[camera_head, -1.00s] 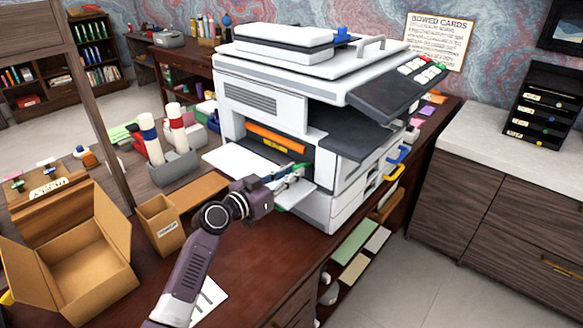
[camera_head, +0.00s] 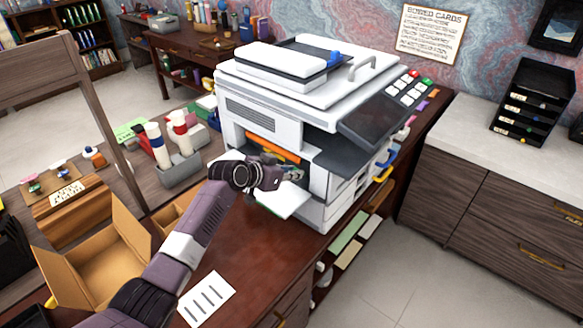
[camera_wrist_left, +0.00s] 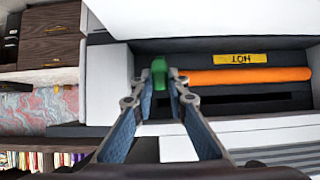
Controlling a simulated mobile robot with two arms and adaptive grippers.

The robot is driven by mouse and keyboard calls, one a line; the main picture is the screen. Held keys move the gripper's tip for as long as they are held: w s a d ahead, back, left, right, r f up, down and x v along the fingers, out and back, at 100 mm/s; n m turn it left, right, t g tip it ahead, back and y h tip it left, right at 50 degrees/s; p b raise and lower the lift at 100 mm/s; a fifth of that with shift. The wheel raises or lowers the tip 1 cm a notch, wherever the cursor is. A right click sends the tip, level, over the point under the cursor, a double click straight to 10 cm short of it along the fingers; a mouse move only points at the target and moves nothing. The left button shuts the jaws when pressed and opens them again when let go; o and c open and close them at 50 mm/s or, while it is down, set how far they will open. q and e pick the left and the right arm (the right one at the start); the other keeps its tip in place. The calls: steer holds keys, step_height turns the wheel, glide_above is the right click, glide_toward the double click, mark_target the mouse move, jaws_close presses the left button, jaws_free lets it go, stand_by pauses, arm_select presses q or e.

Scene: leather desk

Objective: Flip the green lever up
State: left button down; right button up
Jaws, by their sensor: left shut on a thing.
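The green lever (camera_wrist_left: 159,72) shows in the left wrist view inside the printer's open bay, beside an orange roller (camera_wrist_left: 248,76). My left gripper (camera_wrist_left: 160,84) is shut on the lever, with a fingertip on each side of it. In the head view, my left gripper (camera_head: 294,175) reaches into the open side of the white printer (camera_head: 290,95), and the lever is hidden or too small to make out there. My right gripper is in neither view.
A yellow HOT label (camera_wrist_left: 241,58) sits by the roller. The printer's lowered white door (camera_head: 285,200) lies under my gripper. An open cardboard box (camera_head: 95,262) and a paper sheet (camera_head: 207,298) are on the desk, whose front right is clear.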

arm_select(q)
steer(key=shift+r, duration=0.1)
stand_by(0.3)
steer(key=c, duration=1.9)
jaws_free()
steer(key=shift+w, duration=0.1)
steer(key=shift+r+v, duration=0.25)
steer(key=shift+v, duration=5.75)
steer(key=shift+w+d, duration=0.1)
steer(key=shift+d, duration=0.1)
steer(key=shift+c, duration=0.2)
